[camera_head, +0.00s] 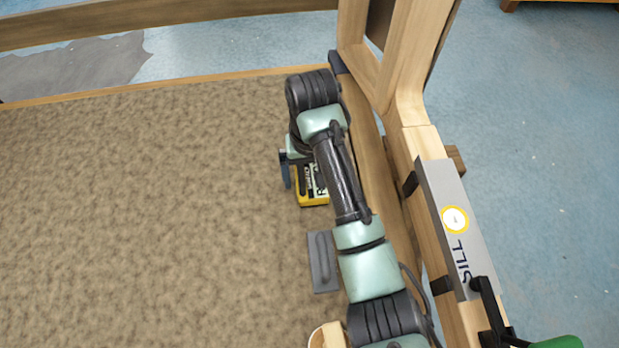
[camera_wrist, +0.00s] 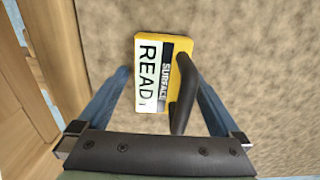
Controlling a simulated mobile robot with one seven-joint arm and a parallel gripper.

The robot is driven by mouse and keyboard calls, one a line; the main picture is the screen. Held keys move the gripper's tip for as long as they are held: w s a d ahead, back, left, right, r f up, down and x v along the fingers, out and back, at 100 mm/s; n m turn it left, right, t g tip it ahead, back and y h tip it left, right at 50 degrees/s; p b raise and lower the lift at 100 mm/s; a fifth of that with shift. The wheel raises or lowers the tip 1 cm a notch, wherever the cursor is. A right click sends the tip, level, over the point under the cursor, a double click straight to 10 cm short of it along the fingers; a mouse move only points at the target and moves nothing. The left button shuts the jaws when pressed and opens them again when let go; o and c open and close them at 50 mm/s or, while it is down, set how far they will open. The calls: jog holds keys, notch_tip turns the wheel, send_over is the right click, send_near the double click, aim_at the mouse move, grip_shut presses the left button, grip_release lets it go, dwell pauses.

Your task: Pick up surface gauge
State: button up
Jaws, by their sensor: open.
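The surface gauge (camera_wrist: 162,62) is a yellow box with a white "READ" label, a black "SURFACE" strip and a dark handle. It lies on the brown textured surface. In the head view the surface gauge (camera_head: 313,198) is partly hidden behind my arm. My gripper (camera_wrist: 160,95) is open, with its two blue fingers on either side of the gauge in the wrist view. In the head view my gripper (camera_head: 286,170) is mostly hidden by the arm, with one blue finger showing. I cannot tell whether the fingers touch the gauge.
A grey trowel-like block (camera_head: 322,262) lies close by on the brown surface (camera_head: 150,210). A wooden frame (camera_head: 375,165) runs along the right, bearing a grey "SILL" gauge (camera_head: 455,230). A round pale wooden object (camera_head: 328,336) is at the bottom. The brown surface is clear to the left.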

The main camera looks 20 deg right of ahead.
jog(key=shift+r, duration=0.1)
jog(key=c, duration=1.6)
